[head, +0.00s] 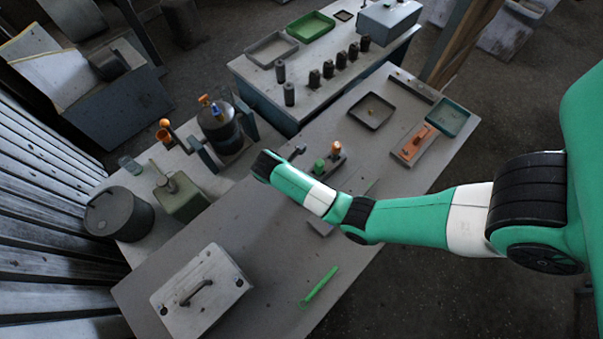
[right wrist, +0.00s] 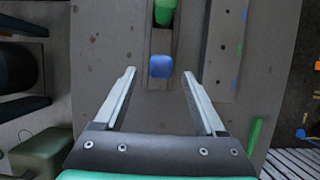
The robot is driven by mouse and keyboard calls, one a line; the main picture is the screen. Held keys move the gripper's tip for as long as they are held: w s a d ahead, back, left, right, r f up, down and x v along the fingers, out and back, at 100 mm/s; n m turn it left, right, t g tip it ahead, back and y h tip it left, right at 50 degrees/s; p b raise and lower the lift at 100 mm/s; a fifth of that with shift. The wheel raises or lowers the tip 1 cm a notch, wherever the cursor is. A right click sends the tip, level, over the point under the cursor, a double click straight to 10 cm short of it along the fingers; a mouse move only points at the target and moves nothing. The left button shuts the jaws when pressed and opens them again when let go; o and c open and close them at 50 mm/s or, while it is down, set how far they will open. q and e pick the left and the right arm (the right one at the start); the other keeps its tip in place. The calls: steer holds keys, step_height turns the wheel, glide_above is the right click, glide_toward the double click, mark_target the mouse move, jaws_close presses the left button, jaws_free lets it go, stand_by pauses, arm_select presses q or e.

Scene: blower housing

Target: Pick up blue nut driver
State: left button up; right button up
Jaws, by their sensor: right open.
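The blue nut driver shows as a rounded blue handle top (right wrist: 160,67) in the right wrist view, standing in a narrow grey holder (right wrist: 159,43). A green handle (right wrist: 164,11) stands farther along the same holder. My right gripper (right wrist: 158,74) is open, with one finger on each side of the blue handle in the picture; the remaining gap in height is hard to judge. In the head view the holder (head: 331,165) carries a green handle (head: 319,167) and an orange one (head: 336,147); the blue one is hidden behind my right arm. My left gripper is not in view.
On the bench, a grey cover plate with a handle (head: 202,292) and a green pen-like tool (head: 319,287) lie near the front. A blower-like assembly (head: 220,125) stands left.

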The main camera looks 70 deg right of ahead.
steer(key=x, duration=0.4)
steer(key=shift+s+d+f+b, duration=0.15)
steer(key=shift+d+f+b, duration=0.05)
steer(key=shift+f+b, duration=0.1)
jaws_close()
